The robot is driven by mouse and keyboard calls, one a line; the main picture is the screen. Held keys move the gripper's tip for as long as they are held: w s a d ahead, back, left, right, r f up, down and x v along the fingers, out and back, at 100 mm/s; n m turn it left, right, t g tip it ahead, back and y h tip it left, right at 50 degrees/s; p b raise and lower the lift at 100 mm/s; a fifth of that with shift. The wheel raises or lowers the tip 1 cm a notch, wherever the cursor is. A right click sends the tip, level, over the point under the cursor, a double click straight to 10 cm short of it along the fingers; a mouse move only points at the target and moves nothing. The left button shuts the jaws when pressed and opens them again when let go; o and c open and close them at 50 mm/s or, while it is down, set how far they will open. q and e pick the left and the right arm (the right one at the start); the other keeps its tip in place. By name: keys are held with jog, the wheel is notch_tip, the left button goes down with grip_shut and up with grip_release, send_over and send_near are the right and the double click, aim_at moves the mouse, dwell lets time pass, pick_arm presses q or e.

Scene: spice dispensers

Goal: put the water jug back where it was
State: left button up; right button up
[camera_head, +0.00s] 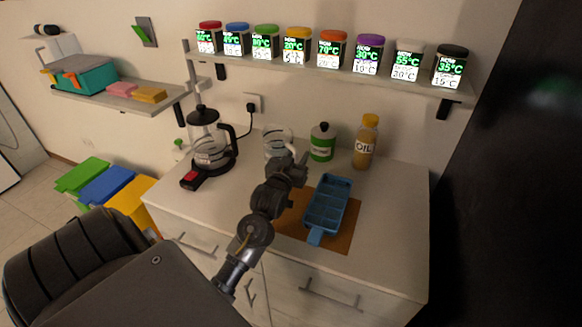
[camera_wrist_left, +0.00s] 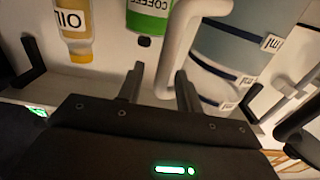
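The water jug (camera_head: 277,137) is clear with dark bands and stands upright on the counter near the wall, partly hidden by my left gripper (camera_head: 297,168). In the left wrist view the jug (camera_wrist_left: 235,50) fills the upper right, with its pale handle (camera_wrist_left: 190,30) reaching down. My left gripper (camera_wrist_left: 160,88) has its fingers apart there, one on each side of the handle, with a gap visible on the left. Contact with the handle is not clear. My right gripper is in neither view.
A green coffee jar (camera_head: 322,143) and an oil bottle (camera_head: 365,143) stand right of the jug. A kettle (camera_head: 209,150) stands left. A blue divided tray (camera_head: 327,207) lies on a brown mat (camera_head: 341,239) in front. The spice shelf (camera_head: 340,74) hangs above.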

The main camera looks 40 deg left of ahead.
pick_arm(q)
jog(key=v, duration=0.5)
jog(key=shift+s+d+r, duration=0.1)
jog(key=shift+s, duration=0.1)
jog(key=o, duration=1.4)
jog(key=shift+o, duration=0.2)
jog(key=b+v, duration=0.2)
jog(key=v, duration=0.8)
jog(key=shift+s, duration=0.3)
jog(key=shift+d, duration=0.15)
